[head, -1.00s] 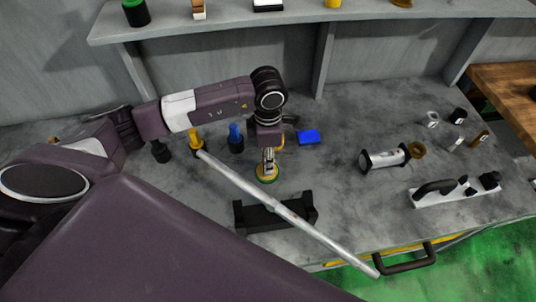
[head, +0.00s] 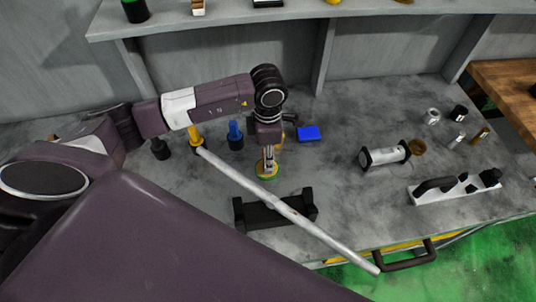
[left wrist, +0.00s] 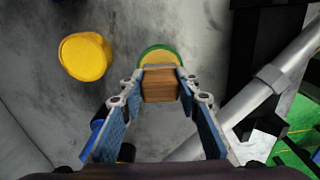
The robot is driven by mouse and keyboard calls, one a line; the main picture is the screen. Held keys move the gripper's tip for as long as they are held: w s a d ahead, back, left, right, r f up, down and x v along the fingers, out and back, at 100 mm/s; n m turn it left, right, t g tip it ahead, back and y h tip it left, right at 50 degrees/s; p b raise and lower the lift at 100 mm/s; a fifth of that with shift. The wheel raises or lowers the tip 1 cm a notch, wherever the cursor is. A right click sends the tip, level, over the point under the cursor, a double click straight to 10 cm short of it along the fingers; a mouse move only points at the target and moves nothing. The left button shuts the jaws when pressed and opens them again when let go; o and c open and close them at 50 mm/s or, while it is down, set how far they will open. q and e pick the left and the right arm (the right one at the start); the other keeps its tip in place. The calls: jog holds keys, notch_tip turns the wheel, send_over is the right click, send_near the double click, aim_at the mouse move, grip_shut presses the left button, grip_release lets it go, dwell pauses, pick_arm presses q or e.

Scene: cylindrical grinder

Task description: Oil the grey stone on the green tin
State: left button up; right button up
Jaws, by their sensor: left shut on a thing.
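My left gripper (left wrist: 160,85) is shut on a brown wooden block (left wrist: 160,88). A thin grey strip shows along the block's far edge; I cannot tell if it is part of the block or the stone. Just beyond lies a round green-rimmed tin with a yellowish face (left wrist: 158,54), partly hidden by the block. In the head view the left gripper (head: 268,160) points down over this green tin (head: 266,175) on the bench. I cannot tell whether block and tin touch. No grey stone shows clearly. My right gripper is not in view.
A blue bottle (head: 235,136), a yellow-topped bottle (head: 196,136) and a blue block (head: 308,134) stand near my left arm. A long grey bar (head: 245,182) crosses a black cradle (head: 250,214) in front. A spool-like part (head: 385,156) and small fittings stand right. A shelf (head: 300,28) runs behind.

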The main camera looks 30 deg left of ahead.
pick_arm(q)
jog(key=shift+f, duration=0.35)
dwell(0.4)
jog(key=shift+s+f+b, duration=0.1)
jog(key=shift+b, duration=0.45)
dwell(0.9)
jog(key=shift+r+p, duration=1.95)
jog(key=shift+r, duration=1.65)
